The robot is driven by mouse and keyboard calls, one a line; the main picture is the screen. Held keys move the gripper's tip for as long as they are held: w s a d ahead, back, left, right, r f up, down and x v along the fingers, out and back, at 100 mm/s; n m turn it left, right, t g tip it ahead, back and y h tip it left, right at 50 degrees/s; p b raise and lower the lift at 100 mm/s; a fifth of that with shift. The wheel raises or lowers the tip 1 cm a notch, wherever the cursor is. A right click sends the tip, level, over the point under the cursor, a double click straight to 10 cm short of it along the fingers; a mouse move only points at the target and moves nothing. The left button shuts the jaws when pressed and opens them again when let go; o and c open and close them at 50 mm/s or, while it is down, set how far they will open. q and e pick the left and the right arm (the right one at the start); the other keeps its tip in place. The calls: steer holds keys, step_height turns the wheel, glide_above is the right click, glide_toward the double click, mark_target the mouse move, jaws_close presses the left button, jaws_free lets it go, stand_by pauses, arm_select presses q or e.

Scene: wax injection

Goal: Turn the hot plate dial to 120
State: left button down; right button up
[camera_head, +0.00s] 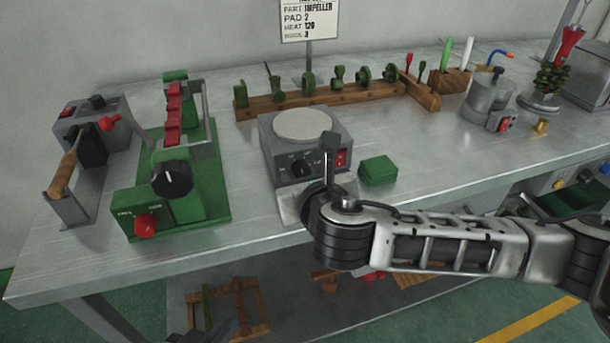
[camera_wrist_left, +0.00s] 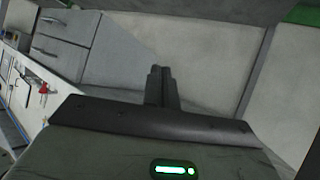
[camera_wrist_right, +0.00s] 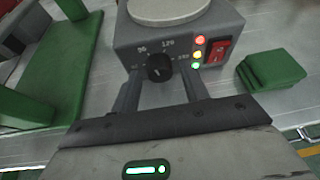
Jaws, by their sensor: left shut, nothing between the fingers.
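The hot plate (camera_head: 268,138) is a grey box with a round pale top, standing on the table left of my right arm. Its black dial (camera_wrist_right: 158,68) is on the front face, with printed numbers around it, "120" above. A small pale mark shows on the knob, but I cannot tell exactly which number it points to. My right gripper (camera_wrist_right: 164,78) is open, one finger on each side of the dial, with visible gaps between knob and fingers. My left gripper (camera_wrist_left: 160,72) is shut and empty, away from the hot plate.
A red switch (camera_wrist_right: 216,52) and several coloured lights sit right of the dial. A green block (camera_head: 378,171) lies right of the hot plate. A green machine (camera_head: 205,185) stands to the left. A wooden rack (camera_head: 330,98) with green parts is behind. A sign (camera_head: 309,18) reads "HEAT 120".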

steer(key=c, duration=0.7)
arm_select(q)
steer(key=shift+f, duration=0.1)
steer(key=shift+p, duration=0.3)
arm_select(e)
steer(key=shift+d+r+m+g+y+p, duration=0.15)
steer(key=shift+m+g+y+p, duration=0.15)
steer(key=shift+m+y+p, duration=1)
steer(key=shift+m+p, duration=0.2)
steer(key=shift+m, duration=0.4)
steer(key=shift+d+f+m+y+p, duration=0.1)
steer(key=shift+f+m+y+p, duration=0.15)
steer(key=shift+m+y, duration=0.45)
arm_select(q)
steer(key=shift+s+a+r+m+g+y, duration=0.15)
steer(key=shift+a+r+m+g+y, duration=0.15)
steer(key=shift+r, duration=0.35)
arm_select(e)
steer(key=shift+m, duration=0.4)
steer(key=shift+w, duration=0.1)
